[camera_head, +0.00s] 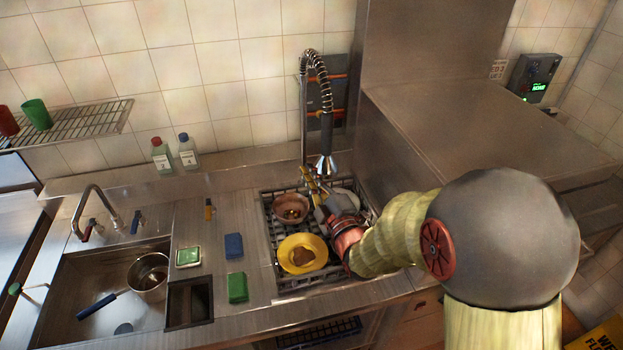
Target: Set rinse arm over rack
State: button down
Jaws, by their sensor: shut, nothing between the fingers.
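The rinse arm (326,140) hangs from a coiled spring hose on a tall post at the back wall. Its spray head (327,166) points down above the back of the dish rack (268,216). The grey rack sits in the counter and holds a yellow plate (288,259) with brown food on it and a reddish-brown bowl (283,202). My gripper (310,183) is shut and empty over the rack, close to the spray head and just below-left of it in the picture. I cannot tell whether they touch. My gripper and wrist hide the rack's right part.
A blue sponge (233,246), green sponge (238,288) and small green-topped dish (188,256) lie left of the rack. Two bottles (162,157) stand behind. A sink (75,290) with a pot (149,284) is at left. A steel machine (450,125) bounds the right side.

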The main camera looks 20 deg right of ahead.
jog(key=s+d+f, duration=0.1)
jog(key=s+d, duration=0.4)
jog(key=s, duration=0.2)
jog(key=shift+b, duration=0.3)
